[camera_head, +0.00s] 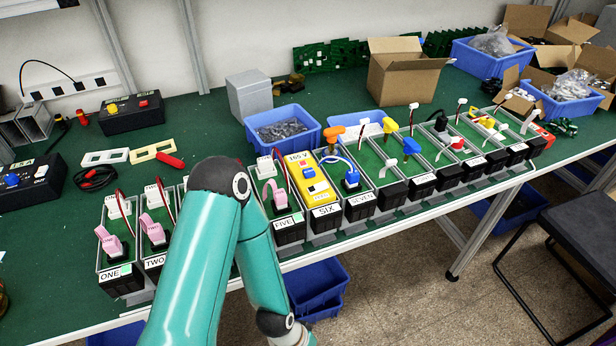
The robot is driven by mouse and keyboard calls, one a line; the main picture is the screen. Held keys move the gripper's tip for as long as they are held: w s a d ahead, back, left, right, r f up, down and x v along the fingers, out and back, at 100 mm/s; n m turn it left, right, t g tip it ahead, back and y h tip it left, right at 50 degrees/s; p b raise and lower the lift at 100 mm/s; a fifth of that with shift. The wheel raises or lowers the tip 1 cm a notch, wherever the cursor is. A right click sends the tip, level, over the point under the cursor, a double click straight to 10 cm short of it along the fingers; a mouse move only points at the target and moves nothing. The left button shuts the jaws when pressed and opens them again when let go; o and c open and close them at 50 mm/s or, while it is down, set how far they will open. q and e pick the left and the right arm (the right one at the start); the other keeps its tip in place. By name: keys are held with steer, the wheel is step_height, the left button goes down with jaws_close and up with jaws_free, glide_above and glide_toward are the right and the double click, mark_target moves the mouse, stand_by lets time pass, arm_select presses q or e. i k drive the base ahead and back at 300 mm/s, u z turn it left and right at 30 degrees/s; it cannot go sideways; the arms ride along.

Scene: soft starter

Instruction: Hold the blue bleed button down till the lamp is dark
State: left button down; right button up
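A yellow unit (316,190) sits in the slot labelled SIX in the row of modules along the table's front edge. Its white display reads about 165 V. A small blue button (309,173) shows on its top face. Neither gripper shows in the view, and nothing of mine touches the yellow unit.
Slot SEVEN, right of the yellow unit, holds a blue plug (351,180) with a cable. A blue bin (285,128) of small parts and a cardboard box (405,75) stand behind the row. Black control boxes (131,112) stand at the left.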

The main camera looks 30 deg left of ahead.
mark_target(309, 172)
steer(key=u, duration=0.75)
steer(key=k, duration=1.3)
steer(key=z, duration=0.3)
steer(key=i, duration=1)
steer(key=u, duration=0.05)
